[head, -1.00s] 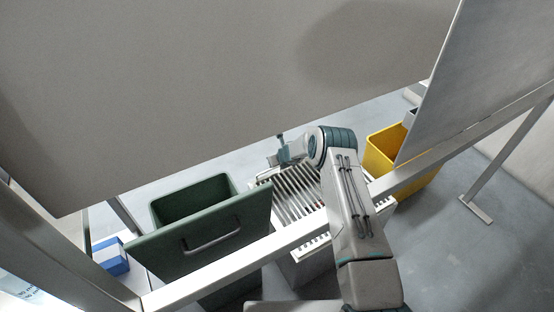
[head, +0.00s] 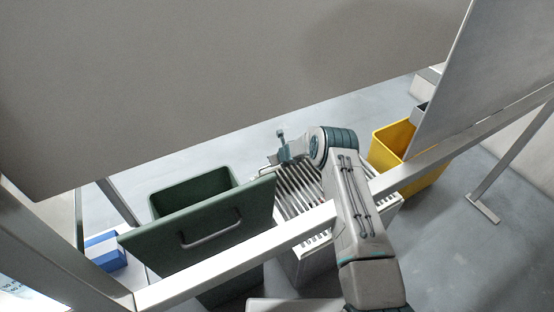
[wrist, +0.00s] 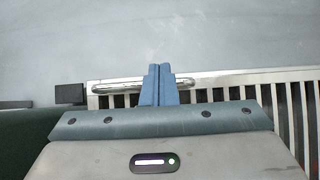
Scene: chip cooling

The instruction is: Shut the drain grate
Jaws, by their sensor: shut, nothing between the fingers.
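The drain grate (head: 292,192) is a pale panel of parallel bars on top of a white box (head: 318,262), in the middle of the head view and partly hidden by my arm. I cannot tell how far it is tilted. In the wrist view the grate's bars (wrist: 285,108) run below a pale metal rim, with a shiny rounded handle bar (wrist: 120,86) along it. My gripper (head: 281,134) is shut and empty at the grate's far edge.
A green bin (head: 200,235) with a handle stands left of the grate. A yellow bin (head: 420,172) stands to the right. A metal rail (head: 245,256) crosses in front, and a large grey panel (head: 200,80) hangs above. A blue and white box (head: 105,251) lies far left.

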